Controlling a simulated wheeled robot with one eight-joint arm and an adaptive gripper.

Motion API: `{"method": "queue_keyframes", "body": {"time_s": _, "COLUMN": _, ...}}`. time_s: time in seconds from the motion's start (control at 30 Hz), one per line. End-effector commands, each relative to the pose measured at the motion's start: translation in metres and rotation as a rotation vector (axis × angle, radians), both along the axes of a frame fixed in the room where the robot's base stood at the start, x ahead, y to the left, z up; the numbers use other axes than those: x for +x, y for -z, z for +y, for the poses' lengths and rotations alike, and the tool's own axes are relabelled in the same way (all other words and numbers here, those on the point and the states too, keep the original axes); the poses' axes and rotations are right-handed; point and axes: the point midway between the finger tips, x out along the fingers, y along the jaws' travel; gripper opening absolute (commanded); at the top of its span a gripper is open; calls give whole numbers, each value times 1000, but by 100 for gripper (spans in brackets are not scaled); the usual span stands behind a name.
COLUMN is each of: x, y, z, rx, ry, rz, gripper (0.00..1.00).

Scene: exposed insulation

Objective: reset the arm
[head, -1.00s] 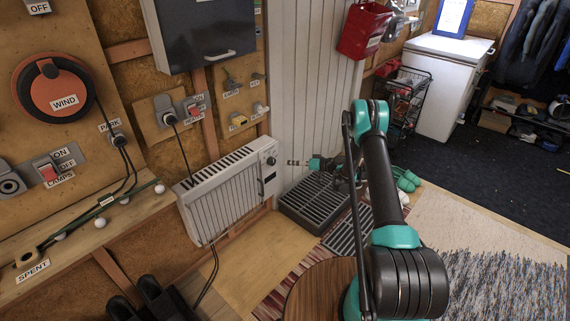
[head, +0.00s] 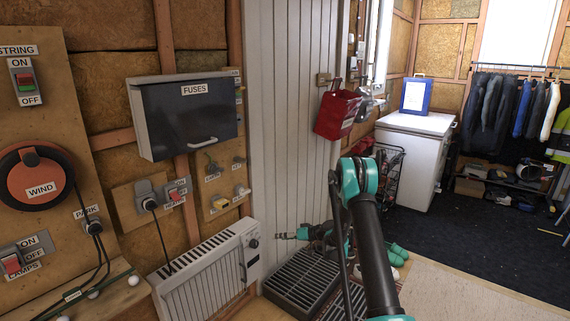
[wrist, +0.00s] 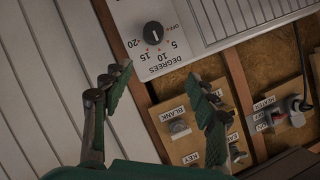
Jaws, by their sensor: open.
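My arm (head: 375,250) reaches forward from the lower right of the head view, its elbow raised in front of the white panelled wall. My gripper (head: 281,236) is small and partly hidden there, pointing left beside the right end of the white heater (head: 205,278). In the wrist view my gripper (wrist: 164,77) is open, with its two green-padded fingers apart and nothing between them. Beyond the fingers, the heater's dial (wrist: 153,33) marked DEGREES appears upside down. I cannot tell that the fingers touch anything.
The dark FUSES box (head: 184,117) hangs above the heater. A small switch panel (head: 222,175) is on the wall nearby and also shows in the wrist view (wrist: 200,125). A dark slatted grate (head: 302,280) lies below my gripper. Open dark floor (head: 480,235) lies at right.

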Motion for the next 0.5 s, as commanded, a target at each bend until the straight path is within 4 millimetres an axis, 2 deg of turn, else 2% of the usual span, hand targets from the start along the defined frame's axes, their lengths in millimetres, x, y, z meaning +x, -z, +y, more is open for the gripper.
{"method": "queue_keyframes", "body": {"time_s": 0.03, "x": -6, "y": -16, "z": -3, "rx": -24, "ry": 9, "rz": 17, "gripper": 59}}
{"method": "queue_keyframes", "body": {"time_s": 0.2, "x": -30, "y": -57, "z": -16, "rx": -109, "ry": 43, "rz": 77, "gripper": 59}}
{"method": "queue_keyframes", "body": {"time_s": 0.37, "x": -59, "y": -91, "z": -30, "rx": -187, "ry": 81, "rz": 130, "gripper": 59}}
{"method": "queue_keyframes", "body": {"time_s": 0.5, "x": -91, "y": -118, "z": -44, "rx": -255, "ry": 119, "rz": 172, "gripper": 59}}
